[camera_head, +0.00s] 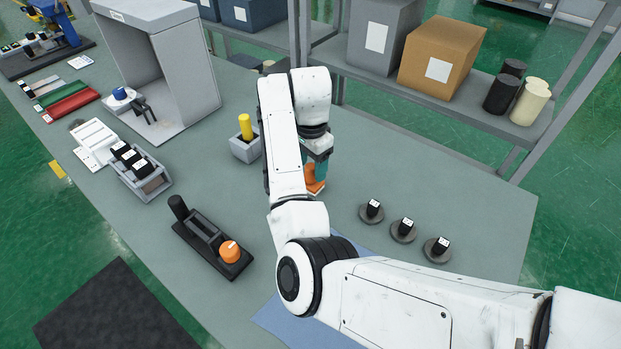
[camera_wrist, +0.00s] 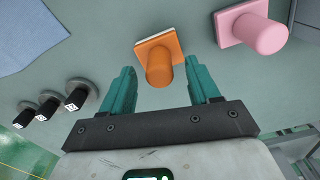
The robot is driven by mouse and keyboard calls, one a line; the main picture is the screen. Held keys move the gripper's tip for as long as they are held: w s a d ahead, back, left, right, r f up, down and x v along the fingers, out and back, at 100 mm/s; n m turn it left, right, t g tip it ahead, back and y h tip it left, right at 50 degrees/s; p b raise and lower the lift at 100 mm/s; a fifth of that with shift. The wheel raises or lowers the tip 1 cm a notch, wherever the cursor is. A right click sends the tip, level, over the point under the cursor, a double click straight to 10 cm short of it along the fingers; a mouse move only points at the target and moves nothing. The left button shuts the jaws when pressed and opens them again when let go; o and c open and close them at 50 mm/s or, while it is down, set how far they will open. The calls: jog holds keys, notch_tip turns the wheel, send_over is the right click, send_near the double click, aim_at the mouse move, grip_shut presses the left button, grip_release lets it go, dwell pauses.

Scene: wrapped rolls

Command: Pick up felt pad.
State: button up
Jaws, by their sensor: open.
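An orange pad (camera_wrist: 162,58) with a square base, a white underside layer and a round handle stands on the grey table; it looks like the felt pad. It also shows in the head view (camera_head: 315,184), partly hidden by my arm. My gripper (camera_wrist: 159,72) is open, its two teal fingers on either side of the orange handle in the wrist view. I see gaps between the fingers and the handle. The teal fingers also show in the head view (camera_head: 321,170), just above the pad.
A pink handled block (camera_wrist: 258,30) stands nearby in the wrist view. Several dark discs with small black blocks (camera_head: 403,230) stand right of my arm. A grey holder with a yellow cylinder (camera_head: 246,145) stands left. A blue mat (camera_wrist: 27,36) lies nearby; a shelf (camera_head: 415,100) borders the back.

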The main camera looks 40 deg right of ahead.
jog(key=shift+f, duration=0.7)
jog(key=shift+c, duration=0.3)
grip_shut()
